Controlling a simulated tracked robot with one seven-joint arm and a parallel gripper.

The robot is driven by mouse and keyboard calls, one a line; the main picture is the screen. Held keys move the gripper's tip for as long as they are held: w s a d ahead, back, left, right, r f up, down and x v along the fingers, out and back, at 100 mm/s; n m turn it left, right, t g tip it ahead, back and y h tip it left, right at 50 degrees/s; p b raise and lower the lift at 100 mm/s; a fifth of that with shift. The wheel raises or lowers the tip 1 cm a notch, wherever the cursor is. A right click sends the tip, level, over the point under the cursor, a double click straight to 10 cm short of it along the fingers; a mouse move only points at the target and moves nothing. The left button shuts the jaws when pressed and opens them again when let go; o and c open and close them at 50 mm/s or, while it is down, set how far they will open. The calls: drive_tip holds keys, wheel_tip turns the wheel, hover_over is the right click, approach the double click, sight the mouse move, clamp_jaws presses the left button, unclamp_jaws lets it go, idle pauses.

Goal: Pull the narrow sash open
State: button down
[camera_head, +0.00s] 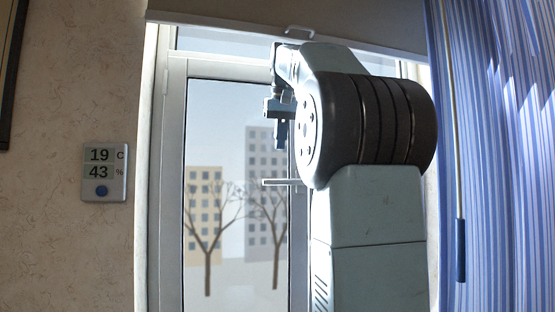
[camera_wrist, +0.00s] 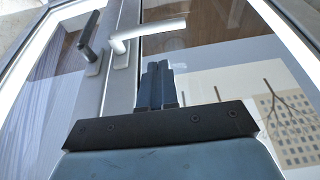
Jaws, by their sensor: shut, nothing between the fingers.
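The narrow sash (camera_head: 174,200) is a pale framed pane on the left of the window and looks closed in its frame. A light metal handle (camera_head: 280,182) sticks out level at its right edge. In the wrist view the light handle (camera_wrist: 148,35) sits on a pale upright, with a dark handle (camera_wrist: 88,32) beside it; I cannot tell whether the dark one is a reflection. My gripper (camera_head: 281,143) hangs in front of the pane, above the handle and apart from it. Its dark fingers (camera_wrist: 157,68) are together and empty. My arm hides the window's right part.
A blind (camera_head: 230,32) with a small pull crosses the window top. A striped blue curtain (camera_head: 510,150) and a hanging rod (camera_head: 460,250) are at the right. A thermometer panel (camera_head: 103,172) is on the left wall. Space before the left pane looks clear.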

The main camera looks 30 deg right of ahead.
sight(278, 172)
drive_tip(key=x, duration=0.9)
drive_tip(key=shift+w+f, duration=0.1)
drive_tip(key=shift+f, duration=0.1)
